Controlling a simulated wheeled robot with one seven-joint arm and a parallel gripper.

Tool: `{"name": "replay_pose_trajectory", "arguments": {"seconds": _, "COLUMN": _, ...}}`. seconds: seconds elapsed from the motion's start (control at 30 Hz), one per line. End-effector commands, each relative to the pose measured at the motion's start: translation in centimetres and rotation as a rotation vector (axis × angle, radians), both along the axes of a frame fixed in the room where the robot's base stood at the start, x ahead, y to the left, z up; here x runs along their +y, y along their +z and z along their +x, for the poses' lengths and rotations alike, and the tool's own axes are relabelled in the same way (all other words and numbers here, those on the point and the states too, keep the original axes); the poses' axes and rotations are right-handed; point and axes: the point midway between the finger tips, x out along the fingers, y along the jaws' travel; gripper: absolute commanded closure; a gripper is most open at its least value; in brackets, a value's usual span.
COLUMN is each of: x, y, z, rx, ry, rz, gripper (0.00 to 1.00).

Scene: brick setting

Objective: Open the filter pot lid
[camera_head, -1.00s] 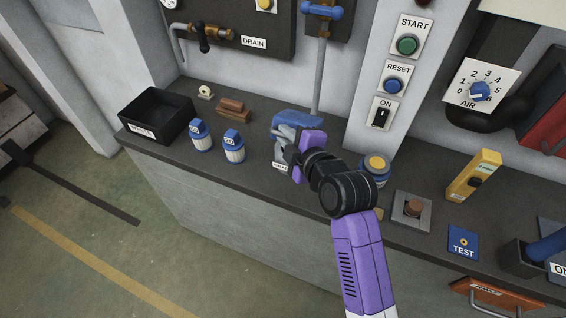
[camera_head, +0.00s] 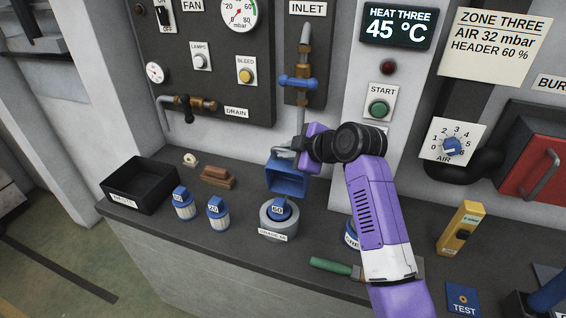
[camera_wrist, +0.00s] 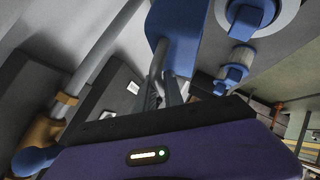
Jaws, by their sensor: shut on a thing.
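The filter pot (camera_head: 266,221) is a round grey pot with a label on its front, standing on the dark bench. Its blue lid (camera_head: 287,178) stands raised behind it, so the pot's mouth is uncovered. A blue-capped cartridge marked 60 (camera_head: 279,210) sits inside the pot. My gripper (camera_head: 299,149) is at the top of the lid, shut on the lid's grey handle. In the wrist view, the fingers (camera_wrist: 163,92) close around the handle (camera_wrist: 158,58) below the blue lid (camera_wrist: 182,35). The pot (camera_wrist: 287,18) shows at upper right there.
Two blue-and-white cartridges (camera_head: 184,205) (camera_head: 218,214) and a black tray (camera_head: 142,186) stand left of the pot. A green-handled tool (camera_head: 330,265) lies in front at right. The inlet pipe with its blue valve (camera_head: 298,83) rises behind the lid.

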Motion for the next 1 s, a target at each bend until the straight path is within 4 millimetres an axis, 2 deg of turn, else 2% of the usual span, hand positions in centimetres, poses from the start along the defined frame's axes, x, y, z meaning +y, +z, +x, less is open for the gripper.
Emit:
{"name": "replay_pose_trajectory", "arguments": {"seconds": 0.3, "x": -0.6, "y": -0.3, "z": 1.6, "rx": 0.022, "ry": -0.002, "rz": 0.010, "gripper": 1.00}}
{"name": "replay_pose_trajectory", "arguments": {"seconds": 0.87, "x": -0.6, "y": -0.3, "z": 1.8, "rx": 0.022, "ry": 0.000, "rz": 0.008, "gripper": 1.00}}
{"name": "replay_pose_trajectory", "arguments": {"seconds": 0.9, "x": -0.6, "y": -0.3, "z": 1.8, "rx": 0.022, "ry": 0.000, "rz": 0.008, "gripper": 0.83}}
{"name": "replay_pose_trajectory", "arguments": {"seconds": 1.0, "x": -0.6, "y": -0.3, "z": 1.8, "rx": 0.022, "ry": 0.000, "rz": 0.008, "gripper": 0.66}}
